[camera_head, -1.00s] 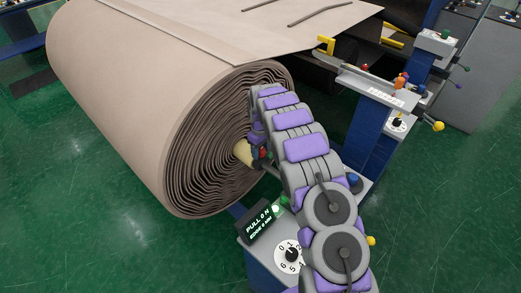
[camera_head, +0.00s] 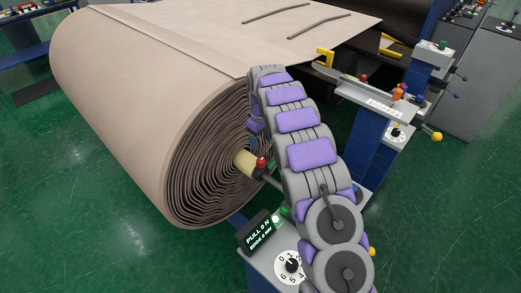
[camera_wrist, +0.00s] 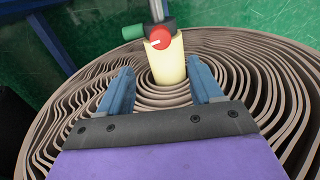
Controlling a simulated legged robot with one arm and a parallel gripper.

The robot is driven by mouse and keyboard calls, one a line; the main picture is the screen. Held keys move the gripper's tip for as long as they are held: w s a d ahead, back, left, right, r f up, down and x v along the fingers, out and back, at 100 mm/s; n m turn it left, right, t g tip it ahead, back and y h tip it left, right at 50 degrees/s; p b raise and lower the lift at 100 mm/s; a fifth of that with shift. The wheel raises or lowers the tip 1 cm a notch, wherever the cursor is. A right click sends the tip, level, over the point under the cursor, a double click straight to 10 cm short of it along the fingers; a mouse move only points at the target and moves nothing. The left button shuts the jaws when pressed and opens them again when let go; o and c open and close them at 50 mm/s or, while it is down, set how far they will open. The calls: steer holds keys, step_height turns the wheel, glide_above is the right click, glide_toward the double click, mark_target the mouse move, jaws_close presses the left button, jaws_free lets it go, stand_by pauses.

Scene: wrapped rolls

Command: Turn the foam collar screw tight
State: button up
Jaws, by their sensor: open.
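A red round knob (camera_wrist: 159,39) with a white line sits on a dark collar (camera_wrist: 172,24) at the end of the cream core (camera_wrist: 167,65) of a large wrapped roll. I take this knob for the collar screw; the head view also shows it (camera_head: 261,162). A green knob (camera_wrist: 132,32) sits left of the collar in the wrist view. My gripper (camera_wrist: 160,64) is open and empty. Its blue fingers are apart on either side of the core in that view, with the red knob beyond the tips.
The beige foam roll (camera_head: 130,100) fills the left, its sheet running up to the back. A grey stand with a dial (camera_head: 291,265) and a display (camera_head: 260,235) stands below the core. A blue post with a shelf (camera_head: 375,98) stands to the right.

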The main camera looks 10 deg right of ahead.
steer(key=shift+r, duration=2.75)
